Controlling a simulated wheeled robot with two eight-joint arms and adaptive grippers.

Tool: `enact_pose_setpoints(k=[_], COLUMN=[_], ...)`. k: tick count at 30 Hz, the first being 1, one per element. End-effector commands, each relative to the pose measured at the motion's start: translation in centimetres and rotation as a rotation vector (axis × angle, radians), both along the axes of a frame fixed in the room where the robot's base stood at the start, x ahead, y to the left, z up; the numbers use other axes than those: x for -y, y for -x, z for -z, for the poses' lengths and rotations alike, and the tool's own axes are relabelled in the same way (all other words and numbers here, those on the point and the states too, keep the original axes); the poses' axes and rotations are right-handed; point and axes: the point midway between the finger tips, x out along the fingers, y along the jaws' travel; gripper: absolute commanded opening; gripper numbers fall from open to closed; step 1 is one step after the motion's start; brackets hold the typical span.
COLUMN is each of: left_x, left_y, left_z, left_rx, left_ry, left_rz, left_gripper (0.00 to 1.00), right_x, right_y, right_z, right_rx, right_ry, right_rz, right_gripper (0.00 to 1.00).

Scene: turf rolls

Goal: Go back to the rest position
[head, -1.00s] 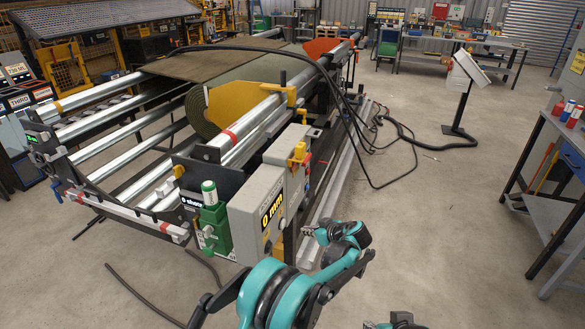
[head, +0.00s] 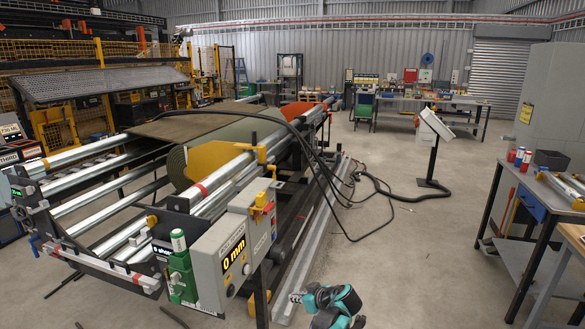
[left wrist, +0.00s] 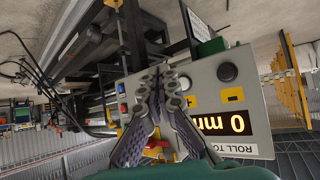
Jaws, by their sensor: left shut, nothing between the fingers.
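My left gripper (head: 296,297) shows at the bottom of the head view, with its teal wrist just right of it. It is near the lower right of the grey control box (head: 224,268) on the roll machine, apart from it as far as I can tell. In the left wrist view the fingers (left wrist: 159,82) are together with nothing between them. Behind them the control box (left wrist: 205,82) shows a "0 mm" display, buttons and a red knob. My right gripper is not in view.
The roll machine with its steel rollers (head: 108,195) and green turf roll (head: 178,168) fills the left. Black cables (head: 350,232) run across the floor to a console stand (head: 433,160). A workbench (head: 530,190) stands at right. Open floor (head: 425,260) lies between.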

Motion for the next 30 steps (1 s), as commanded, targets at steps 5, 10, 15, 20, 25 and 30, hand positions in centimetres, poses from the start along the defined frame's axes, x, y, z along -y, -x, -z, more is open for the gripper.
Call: enact_pose_setpoints(k=[5,10,15,20,25,30], left_x=[-1.5,-3.2,-5.6,-8.9,-13.0,-16.0], left_y=[0.6,1.7,3.6,7.0,13.1,19.9], left_z=[-1.5,-3.4,-5.9,-8.9,-12.1,-13.7], left_rx=[-0.034,-0.08,-0.139,-0.208,-0.285,-0.333], left_ry=[0.003,0.008,0.019,0.035,0.064,0.09], left_rz=[0.018,0.047,0.092,0.159,0.265,0.38], left_gripper=[0.0,0.0,0.0,0.0,0.0,0.0], right_x=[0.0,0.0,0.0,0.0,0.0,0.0], right_y=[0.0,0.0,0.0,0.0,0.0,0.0], right_z=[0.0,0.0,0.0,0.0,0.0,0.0], right_rx=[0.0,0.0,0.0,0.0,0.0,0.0], right_ry=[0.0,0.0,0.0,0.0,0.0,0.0], right_rz=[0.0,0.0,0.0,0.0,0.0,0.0], right_gripper=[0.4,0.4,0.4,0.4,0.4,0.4])
